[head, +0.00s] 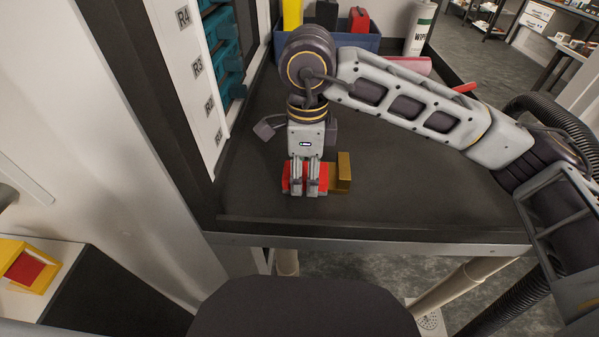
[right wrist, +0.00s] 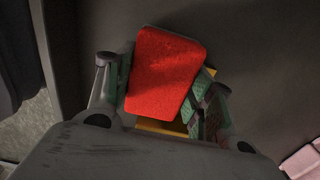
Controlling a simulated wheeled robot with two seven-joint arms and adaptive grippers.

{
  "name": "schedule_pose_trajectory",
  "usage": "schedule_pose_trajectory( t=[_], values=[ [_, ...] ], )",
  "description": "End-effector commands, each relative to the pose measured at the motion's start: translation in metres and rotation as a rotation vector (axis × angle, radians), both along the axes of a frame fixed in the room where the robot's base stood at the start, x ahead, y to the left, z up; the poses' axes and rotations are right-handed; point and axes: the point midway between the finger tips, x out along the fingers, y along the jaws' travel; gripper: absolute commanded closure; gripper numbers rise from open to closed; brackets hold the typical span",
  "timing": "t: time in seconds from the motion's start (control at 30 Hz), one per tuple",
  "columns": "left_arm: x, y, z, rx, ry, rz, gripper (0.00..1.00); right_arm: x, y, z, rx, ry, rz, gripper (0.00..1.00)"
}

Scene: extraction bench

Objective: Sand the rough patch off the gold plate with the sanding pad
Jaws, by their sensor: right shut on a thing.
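The red sanding pad (head: 287,184) is at the front of the dark bench top, between the fingers of my right gripper (head: 306,190), which is shut on it and points down. In the right wrist view the pad (right wrist: 163,72) shows as a red block with rounded corners between the two fingers. The gold plate (head: 344,172) sticks out to the right of the pad. In the right wrist view, strips of the plate (right wrist: 152,125) show beneath the pad. I cannot tell whether pad and plate touch. The rough patch cannot be seen. My left gripper is not in view.
A blue bin (head: 350,41) with yellow, dark and red items stands at the back, beside a white wipes canister (head: 419,28). A labelled rack (head: 196,68) borders the bench on the left. The bench top (head: 420,195) right of the plate is clear.

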Motion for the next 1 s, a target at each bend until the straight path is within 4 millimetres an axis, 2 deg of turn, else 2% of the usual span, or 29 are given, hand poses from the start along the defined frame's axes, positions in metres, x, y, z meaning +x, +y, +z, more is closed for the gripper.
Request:
schedule_pose_trajectory(
  t=[0.4,0.73,1.0],
  values=[
    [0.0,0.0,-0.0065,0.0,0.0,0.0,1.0,0.0001,-0.0125,-0.0016,-0.007,0.003,-0.002,0.66],
    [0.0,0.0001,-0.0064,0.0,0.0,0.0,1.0,0.0001,-0.0115,-0.0009,-0.005,0.002,-0.002,0.66],
    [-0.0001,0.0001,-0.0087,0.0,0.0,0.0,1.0,0.0003,-0.0029,-0.0002,-0.003,0.0,0.0,0.66]
  ],
)
